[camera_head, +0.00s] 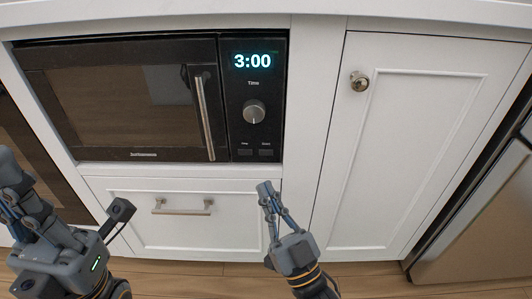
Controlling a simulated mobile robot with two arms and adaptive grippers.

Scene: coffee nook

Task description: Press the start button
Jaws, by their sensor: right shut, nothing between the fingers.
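A built-in black microwave (130,100) is set in white cabinetry at the upper left, its door shut. Its display (252,61) reads 3:00. Below are a round silver knob (254,112) and two small dark buttons, a left one (244,153) and a right one (265,153). Their labels are too small to read, so I cannot tell which is the start button. My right gripper (266,187) is shut and empty, its tips a little below the right button in the picture, apparently apart from it. My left gripper (10,165) is at the left edge; its fingers are unclear.
The microwave's vertical handle (204,115) is just left of the control panel. A drawer with a bar handle (182,207) lies below. A white cabinet door (420,140) with a round knob (359,81) is at the right. A steel appliance (480,225) stands far right. Wooden floor shows below.

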